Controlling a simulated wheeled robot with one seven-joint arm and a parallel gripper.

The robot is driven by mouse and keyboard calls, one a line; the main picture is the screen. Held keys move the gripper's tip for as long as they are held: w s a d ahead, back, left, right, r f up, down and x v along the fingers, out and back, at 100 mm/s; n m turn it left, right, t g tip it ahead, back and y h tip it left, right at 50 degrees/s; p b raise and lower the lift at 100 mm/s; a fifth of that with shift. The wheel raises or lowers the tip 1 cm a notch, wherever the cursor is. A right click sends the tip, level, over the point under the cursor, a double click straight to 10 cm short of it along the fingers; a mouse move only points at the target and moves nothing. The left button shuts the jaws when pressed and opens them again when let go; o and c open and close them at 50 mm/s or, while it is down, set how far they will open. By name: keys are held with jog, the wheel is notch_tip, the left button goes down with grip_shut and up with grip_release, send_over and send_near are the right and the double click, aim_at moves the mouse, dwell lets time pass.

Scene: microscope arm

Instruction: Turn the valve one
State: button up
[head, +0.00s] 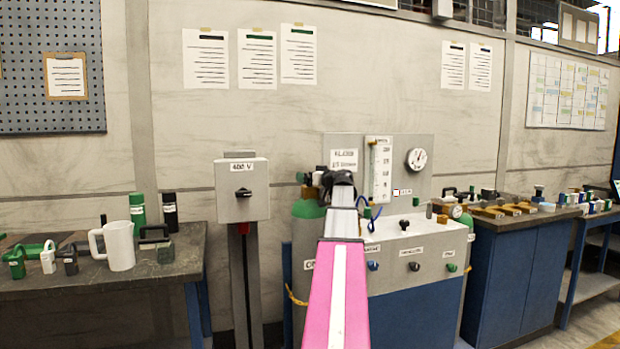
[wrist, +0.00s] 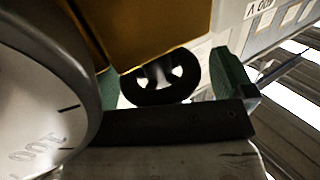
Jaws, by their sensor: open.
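In the wrist view, a black handwheel valve (wrist: 158,97) with light gaps between its spokes sits below a brass block (wrist: 160,28). My gripper (wrist: 166,80) is open, with one green-padded finger on each side of the wheel. I cannot tell whether either finger touches it. In the head view, my gripper (head: 338,181) is a dark shape at the top of the green cylinder (head: 305,250). It and my arm hide the handwheel there.
A large round gauge (wrist: 35,95) is close to my gripper at the left of the wrist view. In the head view, a 400 V switch box (head: 242,203) stands left of the cylinder. A panel with several knobs (head: 414,267) stands right. A bench (head: 60,284) with a white jug (head: 119,247) is at left.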

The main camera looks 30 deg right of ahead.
jog(key=c, duration=0.9)
jog(key=shift+a+m+h, duration=0.15)
jog(key=shift+m+h, duration=0.45)
jog(key=shift+h, duration=0.3)
jog(key=shift+m+t+h, duration=0.3)
jog(key=shift+m+h, duration=0.6)
jog(key=shift+h, duration=0.6)
jog(key=o, duration=0.9)
jog(key=shift+s, duration=0.1)
